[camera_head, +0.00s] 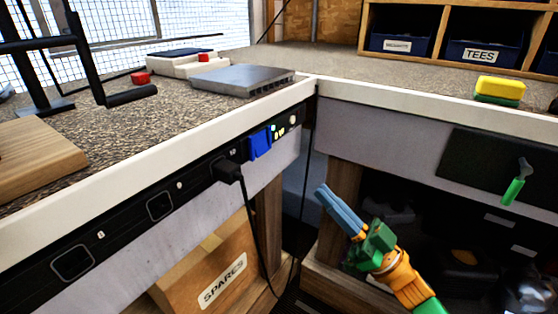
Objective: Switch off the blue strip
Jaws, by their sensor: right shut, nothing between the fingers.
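A long black power strip (126,212) runs along the front face of the left bench, with square sockets set in it. A blue block (260,144) sits on the strip near its right end, beside small yellow-green marks and a pale round spot. Whether it is a switch or a cover, I cannot tell. A black plug (228,172) with a hanging cord is in the strip, left of the blue block. My right gripper (325,194) has its blue fingers closed together, empty, pointing up and left. It is below and right of the blue block, apart from it. My left gripper is out of view.
A cardboard box marked SPARES (215,270) sits under the left bench. A grey metal plate (242,80) lies on the bench top. A yellow-green sponge (499,90) lies on the right bench, above a dark drawer with a green-handled key (514,188).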

